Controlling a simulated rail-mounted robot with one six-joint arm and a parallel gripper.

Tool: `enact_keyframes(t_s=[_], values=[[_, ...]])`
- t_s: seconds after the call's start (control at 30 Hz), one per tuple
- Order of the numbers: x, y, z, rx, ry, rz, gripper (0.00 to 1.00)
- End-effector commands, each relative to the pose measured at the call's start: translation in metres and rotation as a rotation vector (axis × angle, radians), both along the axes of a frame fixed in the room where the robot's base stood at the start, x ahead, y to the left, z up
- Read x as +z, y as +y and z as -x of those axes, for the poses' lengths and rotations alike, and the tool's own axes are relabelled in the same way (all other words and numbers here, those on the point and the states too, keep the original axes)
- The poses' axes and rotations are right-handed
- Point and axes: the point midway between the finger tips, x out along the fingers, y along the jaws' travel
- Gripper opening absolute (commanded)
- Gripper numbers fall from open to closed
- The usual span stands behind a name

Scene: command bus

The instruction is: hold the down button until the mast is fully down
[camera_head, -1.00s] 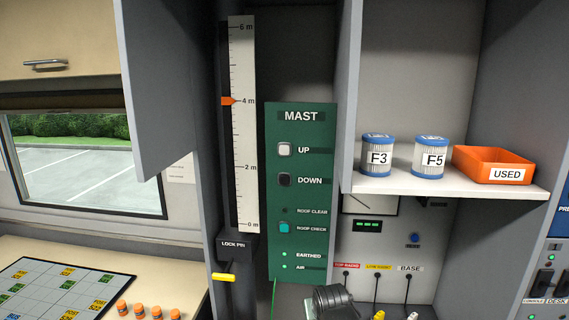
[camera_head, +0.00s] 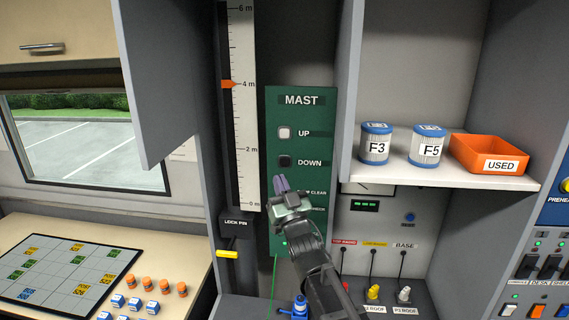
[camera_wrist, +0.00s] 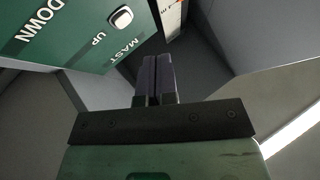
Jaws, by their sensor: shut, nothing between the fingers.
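The green MAST panel (camera_head: 301,113) has a white UP button (camera_head: 284,132) and a black DOWN button (camera_head: 285,161) below it. The orange pointer (camera_head: 229,84) on the mast scale (camera_head: 245,110) stands at about 4 m. My gripper (camera_head: 280,183) is shut and empty, its fingertips just below the DOWN button in the picture; contact does not show. It covers the ROOF CHECK button and part of the ROOF CLEAR label. In the wrist view the shut fingers (camera_wrist: 157,76) point past the panel (camera_wrist: 75,50), with the UP button (camera_wrist: 120,18) in sight and the DOWN button out of frame.
A yellow lock pin handle (camera_head: 228,254) is below the scale. A grey cabinet wall (camera_head: 349,90) edges the panel on the right, with a shelf (camera_head: 440,193) holding F3, F5 and an orange USED bin (camera_head: 490,151). Cables hang lower right.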

Motion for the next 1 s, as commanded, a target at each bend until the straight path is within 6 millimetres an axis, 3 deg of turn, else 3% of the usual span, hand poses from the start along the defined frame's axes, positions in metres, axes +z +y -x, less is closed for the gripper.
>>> enact_keyframes(t_s=[0.37,0.8,1.0], values=[[0.000,0.000,-0.011,-0.002,0.003,0.001,0.00],[0.000,-0.005,-0.072,-0.003,0.003,0.002,0.00],[0.000,-0.007,-0.088,-0.002,0.004,0.001,0.00]])
